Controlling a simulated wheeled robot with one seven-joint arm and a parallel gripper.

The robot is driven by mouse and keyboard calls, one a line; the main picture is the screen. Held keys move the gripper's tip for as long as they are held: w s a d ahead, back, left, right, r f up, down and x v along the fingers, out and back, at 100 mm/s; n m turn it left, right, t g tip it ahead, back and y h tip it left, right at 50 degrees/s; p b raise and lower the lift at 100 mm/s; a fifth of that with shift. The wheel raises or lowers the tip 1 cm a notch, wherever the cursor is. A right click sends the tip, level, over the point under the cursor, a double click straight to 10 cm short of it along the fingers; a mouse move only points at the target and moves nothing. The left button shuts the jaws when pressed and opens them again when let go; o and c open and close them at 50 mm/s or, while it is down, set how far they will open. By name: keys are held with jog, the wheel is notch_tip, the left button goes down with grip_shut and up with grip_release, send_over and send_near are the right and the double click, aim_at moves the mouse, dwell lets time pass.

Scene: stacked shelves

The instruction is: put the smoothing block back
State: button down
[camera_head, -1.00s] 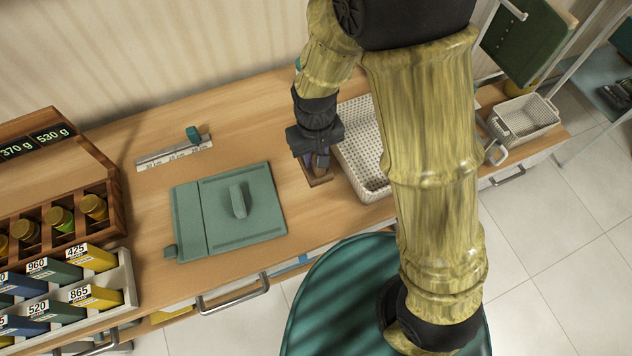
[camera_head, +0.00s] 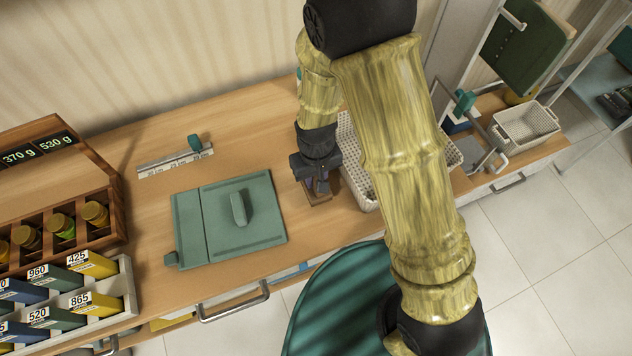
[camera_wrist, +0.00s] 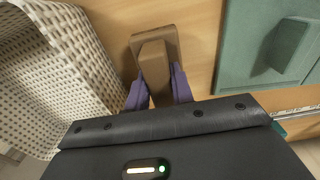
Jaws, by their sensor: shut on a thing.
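The smoothing block is a brown wooden block with a raised grip, seen in the wrist view (camera_wrist: 156,62) and the head view (camera_head: 318,198). My gripper (camera_wrist: 158,96) is shut on its grip, with a purple finger on each side. In the head view my gripper (camera_head: 319,184) points down over the bench, between the green lidded board and the white perforated basket. The block is at or just above the bench top; I cannot tell whether it touches. My fingers hide part of its grip.
The green board (camera_head: 267,231) with a handle lies left of the block. The white basket (camera_head: 358,183) stands close on the right, partly behind my arm. A ruler (camera_head: 175,161) lies at the back left. Bottle and box racks fill the far left. Bare bench (camera_head: 255,130) lies behind the board.

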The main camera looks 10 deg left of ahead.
jog(key=shift+f, duration=1.7)
jog(key=shift+f, duration=0.2)
jog(key=c, duration=1.2)
grip_release()
jog(key=shift+r, duration=0.1)
notch_tip(320, 180, up, 12)
jog(key=shift+r+b, duration=0.15)
jog(key=shift+b, duration=0.2)
